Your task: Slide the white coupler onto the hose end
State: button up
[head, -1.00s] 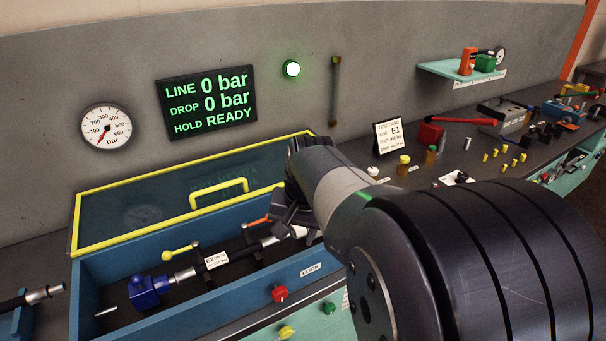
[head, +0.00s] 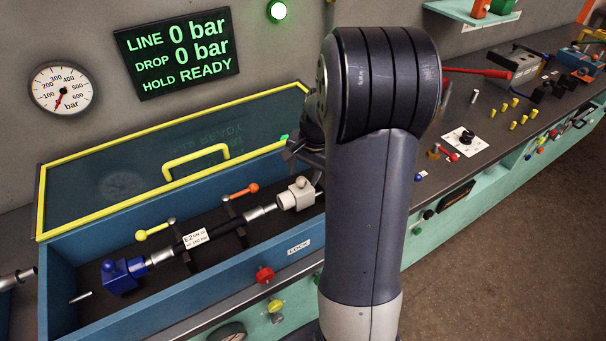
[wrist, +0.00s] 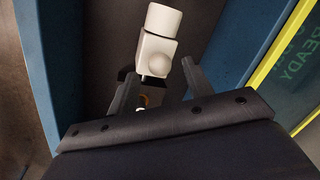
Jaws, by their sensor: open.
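The white coupler (head: 298,194) is in the blue trough, in line with the silver end (head: 262,211) of the black hose (head: 213,231). They appear to meet; I cannot tell how far the coupler overlaps the hose end. My gripper (head: 290,153) is above and behind the coupler, partly hidden by my arm. In the wrist view the coupler (wrist: 158,50) shows its round barrel pointing away and its block near the fingertips. My gripper (wrist: 158,72) is open, with no visible contact. The hose end is not visible in that view.
The trough (head: 160,310) has a raised yellow-framed clear lid (head: 130,190). A blue fitting (head: 122,275) holds the hose's far end. Yellow (head: 153,232) and orange (head: 241,191) levers stand along the hose. Small parts lie on the bench at right.

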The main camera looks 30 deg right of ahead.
jog(key=shift+w+a+f, duration=0.15)
jog(key=shift+w+f, duration=0.05)
jog(key=shift+f, duration=0.85)
grip_shut()
